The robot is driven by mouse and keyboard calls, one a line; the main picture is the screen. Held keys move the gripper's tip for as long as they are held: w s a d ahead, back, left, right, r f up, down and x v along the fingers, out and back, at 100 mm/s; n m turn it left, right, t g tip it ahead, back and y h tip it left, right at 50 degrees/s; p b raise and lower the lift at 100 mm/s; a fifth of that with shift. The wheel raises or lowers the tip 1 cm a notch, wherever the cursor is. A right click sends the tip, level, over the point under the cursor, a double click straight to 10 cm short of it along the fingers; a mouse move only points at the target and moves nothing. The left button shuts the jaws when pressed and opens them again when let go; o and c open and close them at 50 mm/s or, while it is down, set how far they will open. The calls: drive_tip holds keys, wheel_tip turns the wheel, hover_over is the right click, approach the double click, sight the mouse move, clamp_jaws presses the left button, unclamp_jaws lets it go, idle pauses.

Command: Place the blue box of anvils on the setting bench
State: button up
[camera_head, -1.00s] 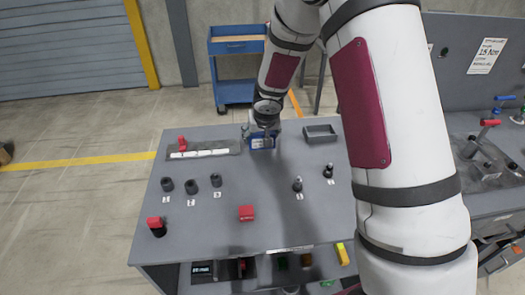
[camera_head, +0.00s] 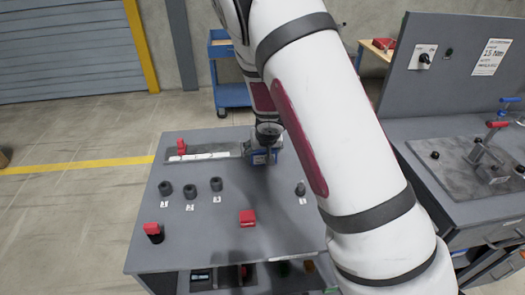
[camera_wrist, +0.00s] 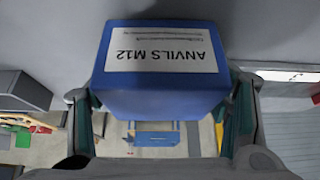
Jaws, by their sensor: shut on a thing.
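The blue box of anvils (camera_wrist: 152,95) fills the middle of the wrist view, its white label reading "ANVILS M12" upside down. My gripper (camera_wrist: 165,110) is shut on it, one finger at each side. In the head view the box (camera_head: 263,159) shows small below my gripper (camera_head: 268,142), over the back part of a grey table (camera_head: 215,235). I cannot tell whether its underside touches the table. A second grey bench (camera_head: 395,165), with a lever tool on a plate (camera_head: 470,168), stands at the right. Neither bench carries a readable name.
A long tray (camera_head: 212,150) with a red piece lies just left of the box. Several dark cylinders (camera_head: 190,190), a red block (camera_head: 247,218) and a red-topped part (camera_head: 153,230) stand on the table. My arm hides its right side. A blue cart (camera_head: 232,95) stands behind.

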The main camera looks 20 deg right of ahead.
drive_tip(key=shift+f, duration=0.1)
drive_tip(key=o, duration=1.5)
